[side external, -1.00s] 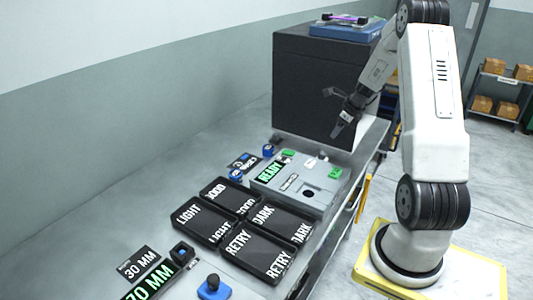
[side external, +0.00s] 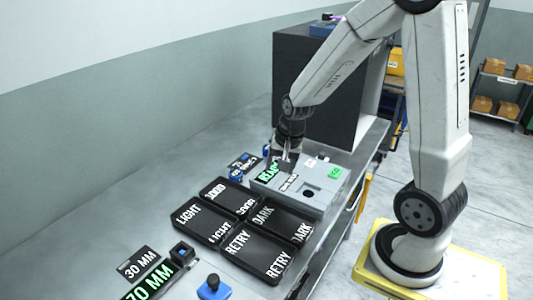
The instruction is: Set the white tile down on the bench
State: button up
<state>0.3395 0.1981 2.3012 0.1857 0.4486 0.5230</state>
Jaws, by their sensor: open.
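My gripper (side external: 287,166) points down over the back left part of the grey device with the green READY display (side external: 268,174). Its jaws are open, and I see nothing clearly held between them. A small whitish piece (side external: 310,162) shows at the back of the device, just right of the gripper. I cannot tell whether it is the white tile. The grey bench (side external: 150,215) carries the device. The gripper hides part of the device's back left corner.
Black trays marked GOOD (side external: 228,194), LIGHT (side external: 198,222), DARK (side external: 280,220) and RETRY (side external: 250,255) stand in front of the device. A large black box (side external: 320,90) stands behind it. Bare bench lies to the left.

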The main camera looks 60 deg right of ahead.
jog(key=s+a+n, duration=0.5)
jog(key=a+n, duration=0.5)
jog(key=n, duration=0.1)
jog(key=shift+s+a+n, duration=0.25)
jog(key=shift+s+n, duration=0.15)
